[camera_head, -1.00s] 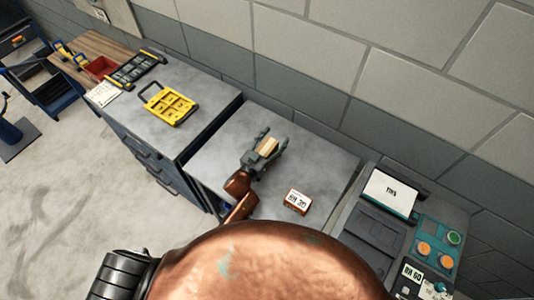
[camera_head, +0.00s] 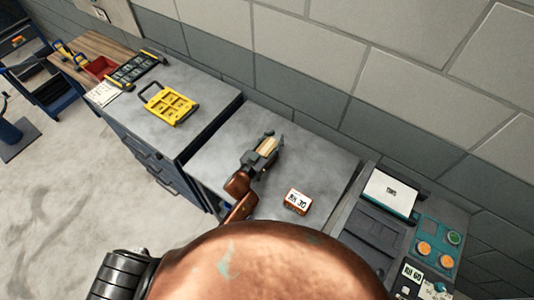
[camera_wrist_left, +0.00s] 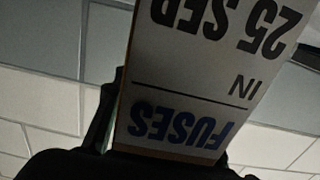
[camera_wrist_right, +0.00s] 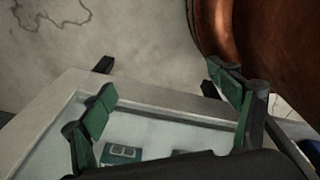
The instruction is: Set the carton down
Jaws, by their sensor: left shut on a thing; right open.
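The carton (camera_head: 267,146) is a small tan box in the head view, over the middle grey bench top (camera_head: 318,157). My left gripper (camera_head: 273,140) is shut on it, a finger along each side. In the left wrist view the carton's white label (camera_wrist_left: 190,90) fills the upper middle, reading "FUSES", "IN" and "25 SEP" upside down. I cannot tell if the carton touches the bench top. My right gripper (camera_wrist_right: 168,105) shows in its wrist view, open and empty, its green-padded fingers wide apart.
A brown block with a white label (camera_head: 297,200) sits on the same bench, nearer me. A yellow organiser (camera_head: 169,105) lies on the left cabinet. A control console (camera_head: 432,248) stands at right. The wall (camera_head: 300,80) runs behind. Bench top right of the carton is clear.

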